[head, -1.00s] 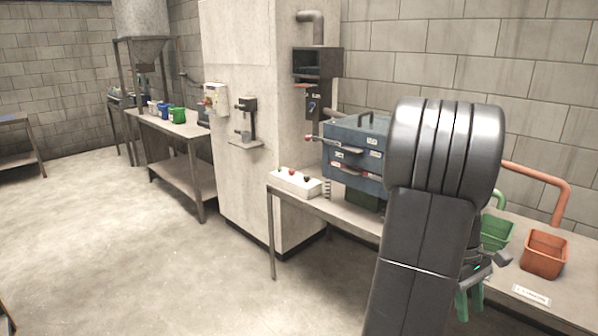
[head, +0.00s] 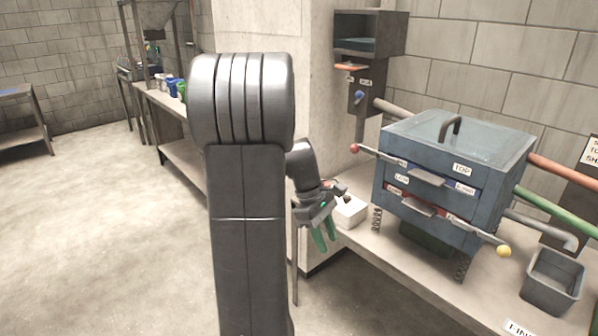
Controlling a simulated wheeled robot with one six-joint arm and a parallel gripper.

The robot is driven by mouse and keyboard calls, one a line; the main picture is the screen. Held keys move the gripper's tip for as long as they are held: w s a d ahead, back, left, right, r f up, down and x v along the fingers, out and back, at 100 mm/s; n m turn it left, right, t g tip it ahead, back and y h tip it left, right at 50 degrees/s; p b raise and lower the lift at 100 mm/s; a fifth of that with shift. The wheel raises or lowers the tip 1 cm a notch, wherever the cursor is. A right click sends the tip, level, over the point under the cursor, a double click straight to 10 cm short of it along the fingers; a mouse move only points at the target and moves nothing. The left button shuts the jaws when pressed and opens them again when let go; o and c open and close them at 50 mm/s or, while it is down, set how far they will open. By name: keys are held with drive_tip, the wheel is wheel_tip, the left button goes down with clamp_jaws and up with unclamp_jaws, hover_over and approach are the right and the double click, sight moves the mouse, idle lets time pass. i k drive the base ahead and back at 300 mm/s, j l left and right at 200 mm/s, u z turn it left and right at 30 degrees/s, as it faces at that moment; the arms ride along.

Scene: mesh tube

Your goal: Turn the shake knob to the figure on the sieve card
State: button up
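My gripper (head: 324,236), with green fingers, hangs in front of the bench's left end, beside a white control box (head: 350,213). Its two fingers show apart with nothing between them. The box is partly hidden behind my gripper; a dark knob (head: 347,198) shows on top. A blue knob (head: 360,97) sits on the dark post behind the bench. I cannot tell which is the shake knob, and no knob figures are readable. A card (head: 592,150) at the right edge is cut off; I cannot tell if it is the sieve card.
A blue-grey sieve machine (head: 455,165) with labelled decks and levers stands on the bench (head: 400,262). A grey bin (head: 553,280) is at right, with pipes behind it. A concrete pillar (head: 262,30) stands behind my arm. The floor at left is open.

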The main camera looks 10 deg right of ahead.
sight(346, 198)
drive_tip(key=i+j+z, duration=0.1)
drive_tip(key=i+z, duration=0.15)
drive_tip(key=i, duration=0.2)
drive_tip(key=i+j+z, duration=0.25)
drive_tip(key=i, duration=0.25)
drive_tip(key=i+j+z, duration=0.25)
drive_tip(key=i, duration=0.2)
drive_tip(key=i+j+z, duration=0.25)
drive_tip(key=i, duration=0.15)
